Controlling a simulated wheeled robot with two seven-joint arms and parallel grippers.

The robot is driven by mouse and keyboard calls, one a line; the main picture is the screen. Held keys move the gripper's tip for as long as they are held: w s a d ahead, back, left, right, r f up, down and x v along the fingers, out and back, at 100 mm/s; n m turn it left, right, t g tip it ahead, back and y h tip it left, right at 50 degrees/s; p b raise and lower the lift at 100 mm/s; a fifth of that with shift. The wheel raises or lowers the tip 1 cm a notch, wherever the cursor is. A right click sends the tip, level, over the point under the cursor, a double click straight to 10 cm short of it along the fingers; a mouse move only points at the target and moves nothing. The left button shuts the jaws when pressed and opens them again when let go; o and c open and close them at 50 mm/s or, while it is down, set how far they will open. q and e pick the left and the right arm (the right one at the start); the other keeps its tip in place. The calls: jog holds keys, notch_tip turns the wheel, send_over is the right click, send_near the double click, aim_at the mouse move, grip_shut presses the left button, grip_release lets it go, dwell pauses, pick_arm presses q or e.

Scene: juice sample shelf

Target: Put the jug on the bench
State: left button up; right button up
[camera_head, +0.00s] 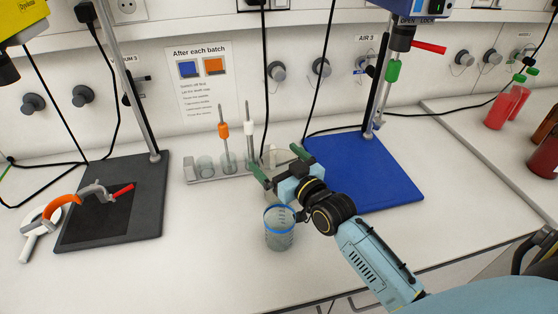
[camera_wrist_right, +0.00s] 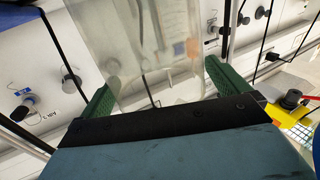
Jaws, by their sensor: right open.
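A clear jug-like vessel (camera_wrist_right: 150,45) stands between the two green fingers of my right gripper (camera_wrist_right: 158,88) in the right wrist view. In the head view my right gripper (camera_head: 281,163) is open around this pale, see-through vessel, which is partly hidden by the gripper. I cannot tell whether the fingers touch it. It appears to be at the white bench (camera_head: 210,245), left of the blue mat; its base is hidden. A clear beaker with a blue rim (camera_head: 280,232) stands on the bench just in front. My left gripper is not in view.
A rack (camera_head: 205,177) with clear cups and two upright probes stands behind. A blue stand base (camera_head: 375,175) lies right, a dark stand base (camera_head: 145,205) left with an orange-handled tool (camera_head: 65,202). Red containers (camera_head: 500,110) stand far right. The front left bench is clear.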

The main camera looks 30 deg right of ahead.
jog(key=shift+r, duration=0.15)
jog(key=s+d, duration=0.1)
jog(key=s, duration=1.1)
jog(key=shift+d, duration=0.2)
